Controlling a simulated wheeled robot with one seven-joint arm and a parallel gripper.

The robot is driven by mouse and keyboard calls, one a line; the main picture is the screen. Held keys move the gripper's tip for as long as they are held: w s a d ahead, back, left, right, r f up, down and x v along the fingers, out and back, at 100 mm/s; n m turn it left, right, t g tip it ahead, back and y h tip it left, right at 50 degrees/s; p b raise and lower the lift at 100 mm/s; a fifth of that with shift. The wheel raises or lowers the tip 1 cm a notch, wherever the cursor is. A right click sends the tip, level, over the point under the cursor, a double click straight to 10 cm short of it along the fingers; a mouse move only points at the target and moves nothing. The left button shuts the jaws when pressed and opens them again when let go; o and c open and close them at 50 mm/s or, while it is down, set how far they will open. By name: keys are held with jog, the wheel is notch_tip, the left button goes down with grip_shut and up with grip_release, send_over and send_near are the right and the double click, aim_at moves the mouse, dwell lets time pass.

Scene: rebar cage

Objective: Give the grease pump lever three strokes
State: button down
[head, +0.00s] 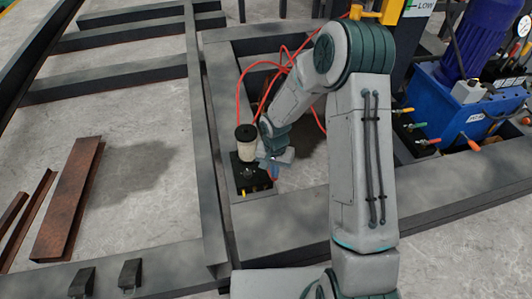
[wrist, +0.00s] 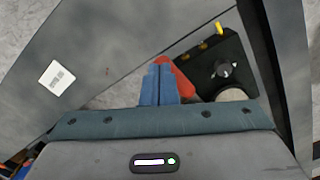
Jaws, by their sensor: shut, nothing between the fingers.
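The grease pump shows in the head view as a pale reservoir (head: 246,151) with a black cap on a black block (head: 243,180). In the wrist view the block (wrist: 208,58) carries a round dial and yellow fittings, with part of a round pale top below it. The red lever end (wrist: 180,72) shows just behind and right of my fingers in the wrist view; most of it is hidden. My gripper (wrist: 160,84) has its blue fingers together and empty, close beside the lever. In the head view my gripper (head: 273,163) is right of the reservoir; whether it touches the lever I cannot tell.
Grey steel beams (head: 210,150) frame the pump. Red hoses (head: 240,92) run above it. A blue power unit (head: 445,105) with valve handles stands at right. Rusty steel bars (head: 68,200) lie on the floor at left. A white label (wrist: 57,77) is on a beam.

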jog(key=shift+s+f+b, duration=0.3)
jog(key=shift+f+b, duration=0.25)
jog(key=shift+f, duration=0.05)
jog(key=shift+s+d+f+b, duration=0.1)
jog(key=shift+s+f+b, duration=0.2)
jog(key=shift+f+b, duration=0.35)
jog(key=shift+s+f+b, duration=0.25)
jog(key=shift+f+b, duration=0.3)
jog(key=shift+f, duration=0.1)
